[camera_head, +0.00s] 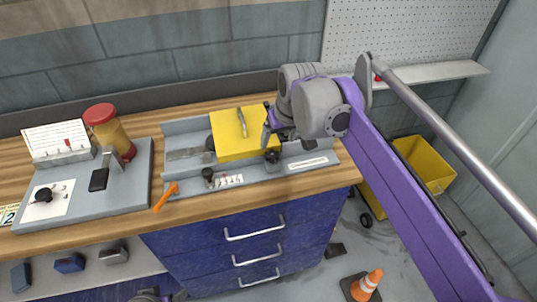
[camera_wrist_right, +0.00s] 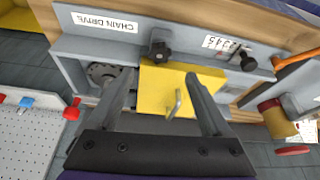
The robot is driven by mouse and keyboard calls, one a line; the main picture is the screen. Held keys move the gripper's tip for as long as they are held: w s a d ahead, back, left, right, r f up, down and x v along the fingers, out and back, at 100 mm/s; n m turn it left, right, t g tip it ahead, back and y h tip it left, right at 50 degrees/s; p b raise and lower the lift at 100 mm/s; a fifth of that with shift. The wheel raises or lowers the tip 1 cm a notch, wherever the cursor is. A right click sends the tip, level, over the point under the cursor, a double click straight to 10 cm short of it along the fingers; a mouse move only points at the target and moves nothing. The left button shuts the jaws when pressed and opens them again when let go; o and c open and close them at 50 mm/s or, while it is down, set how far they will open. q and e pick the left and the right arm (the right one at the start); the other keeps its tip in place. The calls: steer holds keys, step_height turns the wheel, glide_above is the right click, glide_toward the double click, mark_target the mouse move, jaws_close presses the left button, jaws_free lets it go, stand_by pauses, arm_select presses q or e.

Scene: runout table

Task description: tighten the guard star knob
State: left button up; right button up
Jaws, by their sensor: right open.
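The yellow guard (camera_head: 232,145) sits closed over the grey channel of the runout fixture, with a metal handle on top. The black guard star knob (camera_head: 272,157) stands at the guard's front edge; in the right wrist view it is the black knob (camera_wrist_right: 159,50) by the yellow cover. My right gripper (camera_head: 267,126) is over the right side of the guard. In the right wrist view its fingers (camera_wrist_right: 155,73) are spread and empty, with the star knob beyond the tips, roughly between them. Contact cannot be told.
A second black knob (camera_head: 208,176) stands by a numbered scale on the fixture's front. An orange tool (camera_head: 165,197) lies at the table's front edge. A grey board (camera_head: 134,188) with a red-lidded jar (camera_head: 107,130) is left. A chain sprocket (camera_wrist_right: 104,74) shows beside the guard.

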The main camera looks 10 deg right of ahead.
mark_target(273, 155)
steer(key=x, duration=0.9)
steer(key=shift+b, duration=0.3)
steer(key=shift+s, duration=0.1)
jaws_close()
